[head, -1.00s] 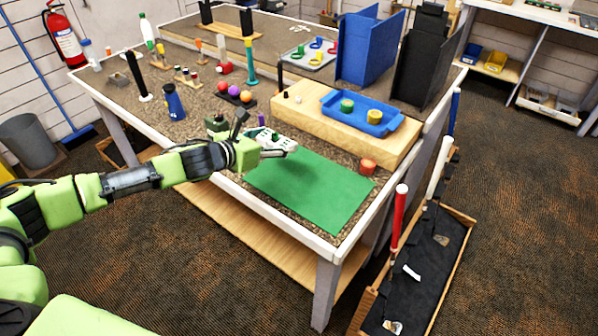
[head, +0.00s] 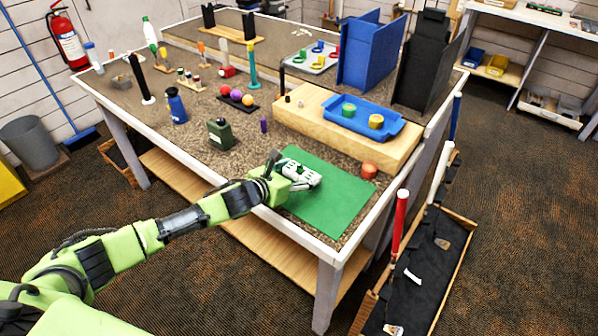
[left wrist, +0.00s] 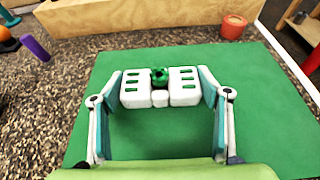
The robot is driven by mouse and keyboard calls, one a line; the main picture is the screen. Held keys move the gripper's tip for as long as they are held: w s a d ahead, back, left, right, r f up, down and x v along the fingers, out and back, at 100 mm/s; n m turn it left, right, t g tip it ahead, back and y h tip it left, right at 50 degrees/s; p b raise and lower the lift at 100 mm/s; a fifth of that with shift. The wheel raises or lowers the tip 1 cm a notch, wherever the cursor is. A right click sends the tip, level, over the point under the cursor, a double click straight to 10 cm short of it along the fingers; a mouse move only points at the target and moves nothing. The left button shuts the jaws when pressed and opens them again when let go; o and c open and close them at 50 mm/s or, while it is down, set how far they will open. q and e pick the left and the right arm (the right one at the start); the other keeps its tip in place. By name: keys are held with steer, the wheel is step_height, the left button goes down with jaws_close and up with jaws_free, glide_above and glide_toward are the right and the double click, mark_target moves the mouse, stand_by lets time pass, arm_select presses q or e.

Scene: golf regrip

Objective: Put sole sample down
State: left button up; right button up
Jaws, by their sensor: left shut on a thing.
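My left gripper (head: 302,177) is over the upper left part of the green mat (head: 335,206) on the table. In the left wrist view its white, slotted fingers (left wrist: 160,93) are closed in around a small green piece with a dark centre (left wrist: 160,75), which I take to be the sole sample. White parts sit just below the green piece, and the fingers hide much of it. I cannot tell whether it touches the mat. The mat around the gripper is bare in the left wrist view (left wrist: 255,110). My right gripper is not in view.
An orange-red round piece (head: 369,171) stands by the mat's upper right corner. A wooden block (head: 297,123) with a blue tray (head: 340,124) is behind the mat.

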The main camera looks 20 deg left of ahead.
arm_select(q)
steer(key=o, duration=1.2)
steer(key=shift+c, duration=0.2)
steer(key=b+v, duration=0.1)
steer(key=v, duration=1.1)
steer(key=shift+r, duration=0.1)
